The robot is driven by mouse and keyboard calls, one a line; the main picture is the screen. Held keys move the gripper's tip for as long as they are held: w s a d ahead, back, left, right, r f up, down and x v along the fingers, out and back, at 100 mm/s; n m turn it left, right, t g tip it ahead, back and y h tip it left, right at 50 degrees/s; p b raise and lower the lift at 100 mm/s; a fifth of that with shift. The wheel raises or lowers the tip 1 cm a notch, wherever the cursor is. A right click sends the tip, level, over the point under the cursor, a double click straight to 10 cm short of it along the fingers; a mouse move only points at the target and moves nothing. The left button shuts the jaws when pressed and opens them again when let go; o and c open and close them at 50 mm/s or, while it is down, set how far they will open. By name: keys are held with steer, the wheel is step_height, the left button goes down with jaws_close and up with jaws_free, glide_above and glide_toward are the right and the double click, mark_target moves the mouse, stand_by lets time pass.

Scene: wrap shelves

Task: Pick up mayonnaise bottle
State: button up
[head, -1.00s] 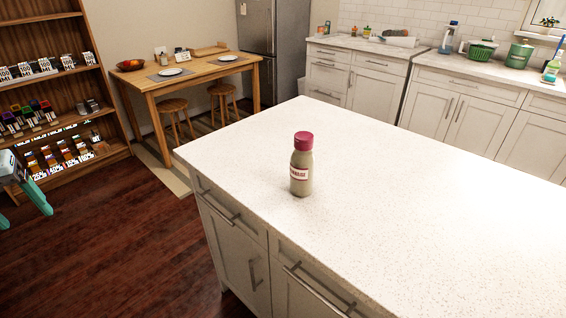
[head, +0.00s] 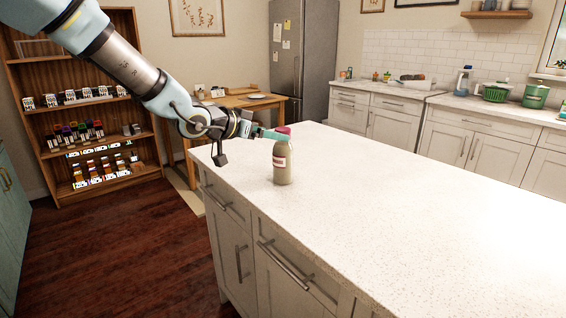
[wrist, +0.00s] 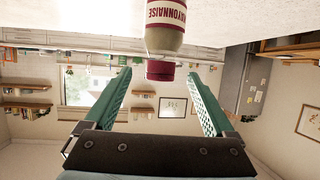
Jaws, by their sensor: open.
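The mayonnaise bottle (head: 283,165) stands upright on the white speckled island counter, near its left edge. It has a pale beige body, a label and a dark red cap. My gripper (head: 268,134) is beside the bottle's cap, coming in from the left at about cap height. In the wrist view the picture is upside down; the bottle (wrist: 165,28) shows its "MAYONNAISE" label, with its cap between the lines of the two green fingers. The gripper (wrist: 160,95) is open and nothing is held. In the head view one finger partly overlaps the cap's edge.
The island counter (head: 400,215) is otherwise clear. A wooden shelf (head: 85,130) with several small items stands at the left. A small wooden table (head: 243,100) stands behind the island. Back counters (head: 480,105) hold containers, away from the arm.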

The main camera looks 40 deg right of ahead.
steer(key=x, duration=0.2)
steer(key=p+x, duration=0.1)
steer(key=x, duration=0.1)
steer(key=shift+d+r, duration=0.1)
steer(key=shift+d, duration=0.35)
steer(key=shift+w+d+f, duration=0.15)
steer(key=shift+d+f, duration=0.1)
steer(key=shift+d, duration=0.2)
jaws_close()
